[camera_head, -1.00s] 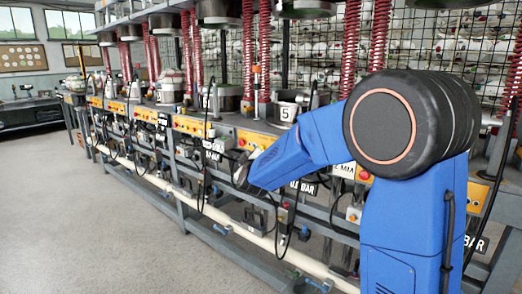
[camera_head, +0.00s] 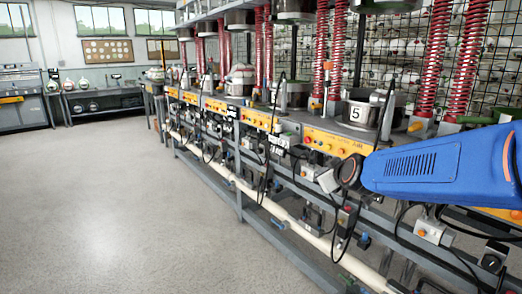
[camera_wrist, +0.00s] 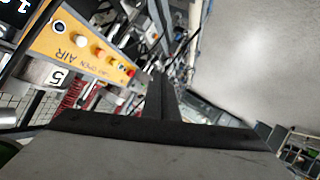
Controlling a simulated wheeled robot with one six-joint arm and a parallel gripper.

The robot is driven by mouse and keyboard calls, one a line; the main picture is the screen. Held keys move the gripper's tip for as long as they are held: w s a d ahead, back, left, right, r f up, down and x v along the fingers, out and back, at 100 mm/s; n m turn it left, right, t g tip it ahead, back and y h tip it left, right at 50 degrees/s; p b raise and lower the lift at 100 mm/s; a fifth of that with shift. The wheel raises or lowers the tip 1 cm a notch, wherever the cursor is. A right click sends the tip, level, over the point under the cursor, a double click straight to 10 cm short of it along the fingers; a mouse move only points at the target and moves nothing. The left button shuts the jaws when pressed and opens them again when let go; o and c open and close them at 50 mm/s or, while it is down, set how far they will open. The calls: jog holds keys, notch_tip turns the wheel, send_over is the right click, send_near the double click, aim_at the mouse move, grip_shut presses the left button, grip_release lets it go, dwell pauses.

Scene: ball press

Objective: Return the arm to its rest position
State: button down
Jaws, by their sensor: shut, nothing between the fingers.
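My gripper (camera_wrist: 160,95) shows in the wrist view as two dark fingers pressed together, with nothing between them. It points past the yellow control panel (camera_wrist: 85,48) and the open floor (camera_wrist: 262,45), apart from both. In the head view my blue arm (camera_head: 425,168) reaches in from the right edge at mid height, in front of the press row. Its dark wrist end (camera_head: 349,170) appears close to the panels; I cannot tell whether they touch. The fingers cannot be made out in the head view.
The row of presses (camera_head: 318,138) with red springs, yellow panels and hanging cables runs along the right. The pot marked 5 (camera_head: 357,113) stands behind my arm. A white pipe (camera_head: 300,236) runs low along the frame. Grey floor (camera_head: 110,200) at left is clear. Benches stand at the far left.

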jog(key=s+d+f+m+g, duration=0.2)
jog(key=s+f, duration=0.2)
jog(key=s, duration=0.8)
jog(key=s+d+f+m+g+h, duration=0.1)
jog(key=s+d+f+m+g, duration=0.1)
jog(key=s, duration=1.1)
jog(key=s+d+f+m+g, duration=0.2)
jog(key=s+d+f+g, duration=0.1)
jog(key=s, duration=1)
notch_tip(320, 180, down, 3)
jog(key=shift+s+d+r+m+g, duration=0.1)
jog(key=shift+s+d+m+g, duration=0.2)
jog(key=shift+g, duration=0.4)
jog(key=shift+w+d, duration=0.15)
